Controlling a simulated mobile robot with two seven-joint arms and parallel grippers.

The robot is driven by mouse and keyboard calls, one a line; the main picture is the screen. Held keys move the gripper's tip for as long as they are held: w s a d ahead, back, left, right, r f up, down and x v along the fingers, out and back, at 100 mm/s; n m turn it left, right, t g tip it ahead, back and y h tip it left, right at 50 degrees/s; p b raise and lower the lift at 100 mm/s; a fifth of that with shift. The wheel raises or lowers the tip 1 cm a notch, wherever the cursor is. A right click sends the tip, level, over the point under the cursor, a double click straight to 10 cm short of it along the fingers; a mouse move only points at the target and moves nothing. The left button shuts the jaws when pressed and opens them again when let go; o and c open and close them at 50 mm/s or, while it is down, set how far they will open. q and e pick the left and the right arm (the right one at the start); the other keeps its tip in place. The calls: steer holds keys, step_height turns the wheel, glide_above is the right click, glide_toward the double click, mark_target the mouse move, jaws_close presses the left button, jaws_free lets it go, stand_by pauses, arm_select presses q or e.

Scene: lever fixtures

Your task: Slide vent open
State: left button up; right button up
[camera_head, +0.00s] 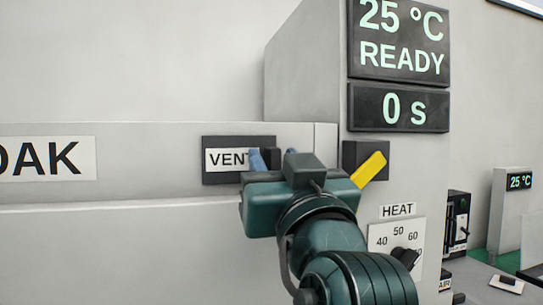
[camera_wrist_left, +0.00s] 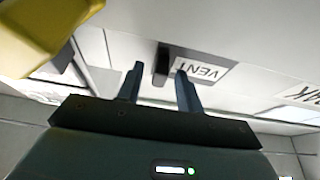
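The vent slider is a dark plate with a white VENT label (camera_head: 224,160) on the front of the pale grey machine. Its black knob (camera_head: 270,157) is at the right end of the plate, partly hidden by my gripper. In the left wrist view the knob (camera_wrist_left: 161,62) stands between my two fingertips, with the VENT label (camera_wrist_left: 202,70) to its right. My left gripper (camera_head: 272,160) is open at the slider, one finger on each side of the knob. I see gaps beside the knob; contact is not clear. My right gripper is not in view.
A yellow lever (camera_head: 371,168) on a dark block is close to the right of my gripper; it looms at the wrist view's upper left (camera_wrist_left: 40,35). A HEAT dial (camera_head: 402,256) is below right. A display (camera_head: 400,40) reads 25 °C READY above.

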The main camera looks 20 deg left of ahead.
arm_select(q)
steer(key=shift+r, duration=0.1)
steer(key=shift+c, duration=0.4)
jaws_close()
